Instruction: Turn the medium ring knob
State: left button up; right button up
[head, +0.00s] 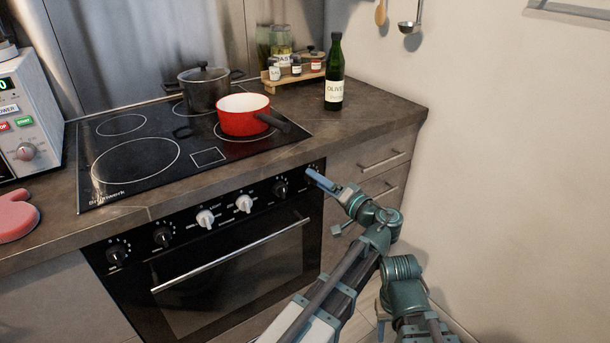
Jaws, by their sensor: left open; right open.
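The black oven panel (224,213) carries a row of knobs. A black knob (117,253) is at far left, with another black knob (163,236) beside it. A white knob (205,218) and a second white knob (243,203) are in the middle. A black knob (281,188) is to their right. The rightmost knob (311,170) is partly hidden by my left gripper (322,187), which is open with a finger close to it. I cannot tell whether they touch. The panel's labels are too small to read. No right gripper fingers show.
The oven handle (232,256) sticks out below the knobs. A red pot (244,121) and a dark pot (204,92) stand on the cooktop (125,155). An olive bottle (334,80) stands on the counter. Drawer handles (384,160) protrude at right.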

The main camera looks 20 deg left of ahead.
pick_arm(q)
jog(key=shift+w+a, duration=0.15)
jog(key=shift+a, duration=0.05)
grip_shut()
dwell(0.3)
jog(key=shift+m, duration=0.3)
jog(key=m+b, duration=0.1)
jog(key=m, duration=0.3)
jog(key=m+t, duration=0.1)
jog(key=m, duration=0.2)
jog(key=m+b, duration=0.1)
jog(key=m, duration=0.3)
jog(key=shift+f+m+t+y+b, duration=0.25)
jog(key=shift+m+t+y+b, duration=0.05)
jog(key=shift+b, duration=0.05)
dwell(0.4)
